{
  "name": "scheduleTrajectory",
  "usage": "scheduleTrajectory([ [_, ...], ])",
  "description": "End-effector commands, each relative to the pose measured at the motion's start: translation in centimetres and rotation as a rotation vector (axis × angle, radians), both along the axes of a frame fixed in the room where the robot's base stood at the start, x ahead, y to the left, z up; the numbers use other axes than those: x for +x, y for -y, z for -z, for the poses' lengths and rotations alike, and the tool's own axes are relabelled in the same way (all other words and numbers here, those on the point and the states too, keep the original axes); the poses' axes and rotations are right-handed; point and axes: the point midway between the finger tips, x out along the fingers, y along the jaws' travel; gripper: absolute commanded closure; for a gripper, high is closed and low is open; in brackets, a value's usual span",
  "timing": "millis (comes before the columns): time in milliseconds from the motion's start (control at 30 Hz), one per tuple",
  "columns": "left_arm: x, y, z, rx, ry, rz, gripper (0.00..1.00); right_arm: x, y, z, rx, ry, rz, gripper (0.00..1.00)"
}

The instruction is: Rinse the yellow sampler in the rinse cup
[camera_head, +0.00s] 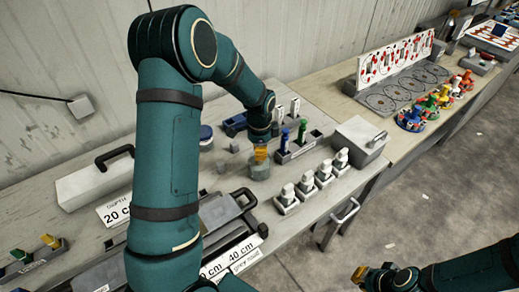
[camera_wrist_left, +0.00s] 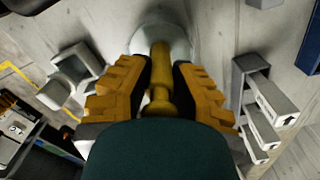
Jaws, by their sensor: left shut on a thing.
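The yellow sampler (camera_wrist_left: 160,75) is upright-looking along the view axis between the orange finger pads of my left gripper (camera_wrist_left: 160,95) in the left wrist view. The gripper is shut on it. The sampler's far end overlaps the clear round rinse cup (camera_wrist_left: 178,32); I cannot tell how deep it reaches inside. In the head view my left gripper (camera_head: 261,152) is directly over the greyish rinse cup (camera_head: 260,171) on the bench, and the sampler is mostly hidden. My right gripper (camera_head: 385,278) is at the bottom right, over the floor; its finger gap is unclear.
A rack (camera_head: 297,150) with blue and green samplers stands just right of the cup. Several white-capped jars (camera_head: 306,184) sit in front right, with a grey box (camera_head: 358,143) beyond. A black-handled case (camera_head: 228,212) lies nearer. My left arm hides part of the bench.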

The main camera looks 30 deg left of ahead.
Motion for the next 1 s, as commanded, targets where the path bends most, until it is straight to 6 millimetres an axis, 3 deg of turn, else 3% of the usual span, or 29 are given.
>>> scheduleTrajectory([
  [1000, 0.0, 0.0, -1.4, 0.001, 0.001, 0.0, 1.0, 0.0, 0.0, -0.9, 0.0, 0.0, 0.0, 1.0],
])
